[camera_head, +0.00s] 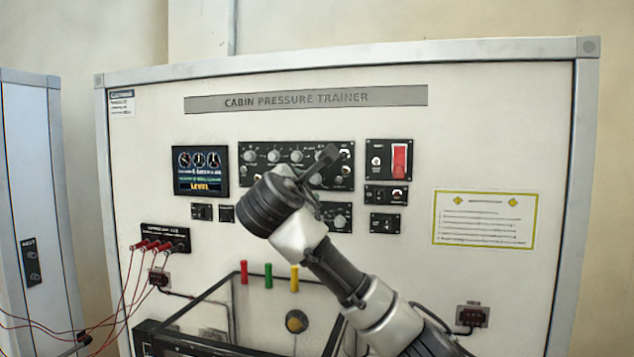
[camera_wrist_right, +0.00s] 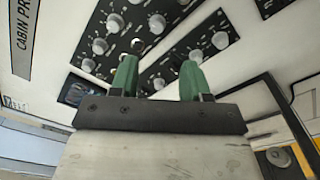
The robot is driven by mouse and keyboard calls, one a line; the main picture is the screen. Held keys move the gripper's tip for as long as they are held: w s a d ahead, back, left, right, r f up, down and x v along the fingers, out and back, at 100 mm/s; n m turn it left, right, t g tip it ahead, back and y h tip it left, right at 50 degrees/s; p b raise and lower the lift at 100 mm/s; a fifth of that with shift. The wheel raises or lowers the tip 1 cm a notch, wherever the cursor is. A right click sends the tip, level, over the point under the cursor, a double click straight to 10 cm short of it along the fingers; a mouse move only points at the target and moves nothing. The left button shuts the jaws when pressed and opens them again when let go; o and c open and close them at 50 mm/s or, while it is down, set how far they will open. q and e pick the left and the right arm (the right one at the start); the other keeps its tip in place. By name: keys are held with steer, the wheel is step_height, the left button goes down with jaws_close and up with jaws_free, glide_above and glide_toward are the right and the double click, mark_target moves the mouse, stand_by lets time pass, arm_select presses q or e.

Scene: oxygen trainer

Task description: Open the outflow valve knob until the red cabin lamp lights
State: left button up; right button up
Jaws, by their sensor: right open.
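The cabin pressure trainer panel (camera_head: 300,125) stands upright in front of me. Its wide black control panel (camera_head: 262,152) carries several grey knobs; labels are too small to tell which is the outflow valve knob. My right gripper (camera_head: 328,160) is in front of this panel and hides part of it. In the right wrist view, its two green fingers (camera_wrist_right: 157,78) are apart, with nothing gripped. A knob (camera_wrist_right: 137,45) shows just beyond the left fingertip; contact cannot be told. A red rectangular element (camera_head: 399,160) is at the right; I cannot tell whether it is the cabin lamp or lit. My left gripper is not in view.
A display (camera_head: 200,170) reading "LEVEL" is left of the knobs. Red plugs with cables (camera_head: 152,245) sit lower left. A yellow-bordered notice (camera_head: 484,219) is at right.

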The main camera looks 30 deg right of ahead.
mark_target(313, 181)
steer(key=p+x, duration=0.1)
steer(key=x, duration=0.1)
steer(key=p+x, duration=0.2)
steer(key=x, duration=0.1)
steer(key=p+x, duration=0.2)
steer(key=x, duration=0.1)
steer(key=shift+w+d+r, duration=0.1)
steer(key=shift+d+r, duration=0.15)
steer(key=shift+w+d+p, duration=0.2)
steer(key=shift+w+p, duration=0.05)
steer(key=shift+p, duration=0.1)
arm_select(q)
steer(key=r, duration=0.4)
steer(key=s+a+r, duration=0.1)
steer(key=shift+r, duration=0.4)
arm_select(e)
steer(key=shift+w+f, duration=0.1)
steer(key=shift+f, duration=0.05)
jaws_close()
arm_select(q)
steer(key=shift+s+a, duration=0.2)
